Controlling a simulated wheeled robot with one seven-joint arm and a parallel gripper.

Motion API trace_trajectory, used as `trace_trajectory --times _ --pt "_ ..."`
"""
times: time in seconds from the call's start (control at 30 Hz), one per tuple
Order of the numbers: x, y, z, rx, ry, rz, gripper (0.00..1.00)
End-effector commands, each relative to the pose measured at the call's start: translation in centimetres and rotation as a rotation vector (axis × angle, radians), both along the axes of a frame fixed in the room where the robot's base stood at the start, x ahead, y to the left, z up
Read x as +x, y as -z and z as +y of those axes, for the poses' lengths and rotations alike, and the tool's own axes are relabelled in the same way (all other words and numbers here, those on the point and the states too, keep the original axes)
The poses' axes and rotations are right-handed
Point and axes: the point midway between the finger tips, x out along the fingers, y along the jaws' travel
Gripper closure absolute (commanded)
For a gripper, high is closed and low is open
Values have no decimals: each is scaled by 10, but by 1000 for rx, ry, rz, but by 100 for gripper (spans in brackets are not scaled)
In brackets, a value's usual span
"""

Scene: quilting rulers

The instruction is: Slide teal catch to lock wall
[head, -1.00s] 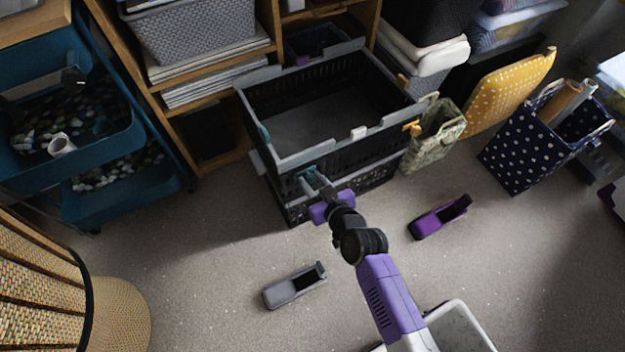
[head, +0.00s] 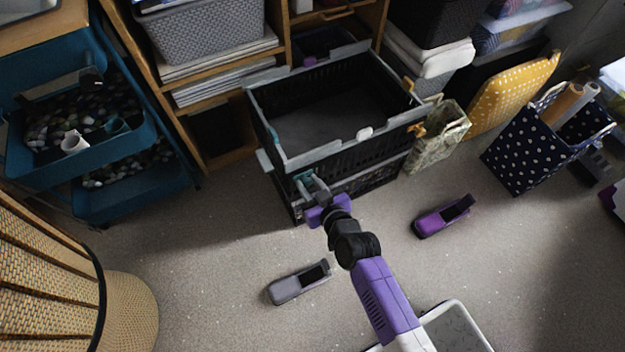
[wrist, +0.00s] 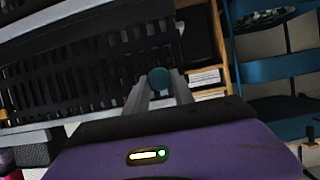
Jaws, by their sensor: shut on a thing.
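The black crate (head: 318,155) with a grey rim stands on the floor by the shelves. My gripper (head: 303,181) is at its near wall, close to the front-left corner and below the rim. It is shut on the teal catch (wrist: 158,78), which shows as a round teal knob between the fingertips (wrist: 160,88) in the wrist view. In the head view only a bit of teal shows at the fingertips. A white catch (head: 364,134) sits on the near rim, and a yellow catch (head: 417,130) is at the right corner. The teal catch's seat is hidden.
A grey holder (head: 298,283) and a purple holder (head: 443,216) lie on the floor either side of my arm. A teal trolley (head: 130,190) and woven basket (head: 125,310) stand left. A patterned bag (head: 437,138) is close to the crate's right side.

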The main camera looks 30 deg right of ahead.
Motion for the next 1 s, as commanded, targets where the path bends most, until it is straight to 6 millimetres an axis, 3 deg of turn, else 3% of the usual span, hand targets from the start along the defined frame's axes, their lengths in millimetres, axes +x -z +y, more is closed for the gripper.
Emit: trace_trajectory --times 0.13,0.17,0.27,0.67,1.0 --pt "0 0 3 2 -5 0 100" --pt "0 0 3 1 -5 0 68" --pt "0 0 3 1 -5 -1 49" --pt "-4 -2 3 2 -4 -1 49" --pt "-48 -21 4 1 -6 1 49"
